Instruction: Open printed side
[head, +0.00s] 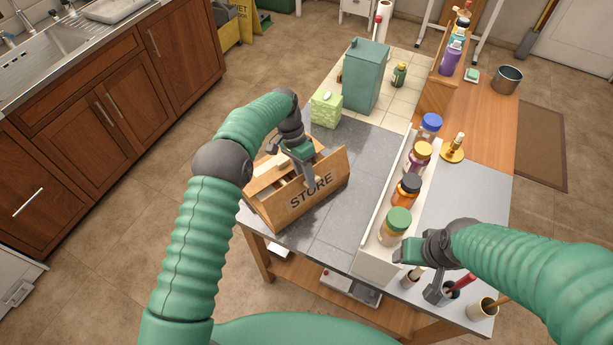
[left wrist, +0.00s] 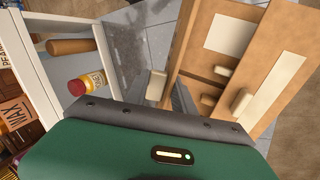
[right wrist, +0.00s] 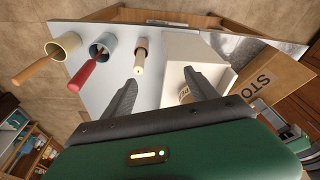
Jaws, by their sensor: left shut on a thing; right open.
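The wooden box with STORE printed on its near side (head: 318,190) sits on the grey tabletop, its top open and its printed side leaning outward. My left gripper (head: 311,180) is at the upper edge of that printed side, shut on it. My right gripper (right wrist: 160,90) is open and empty, above the table's near right end. In the right wrist view the printed panel (right wrist: 272,80) is at the right.
A white rack (head: 370,262) holds several lidded jars, including a green-lidded one (head: 395,225), right of the box. A teal canister (head: 365,75) and a green tissue box (head: 326,108) stand behind it. Cups with handled tools (head: 483,309) stand at the near right. Grey tabletop (head: 365,160) lies clear between box and rack.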

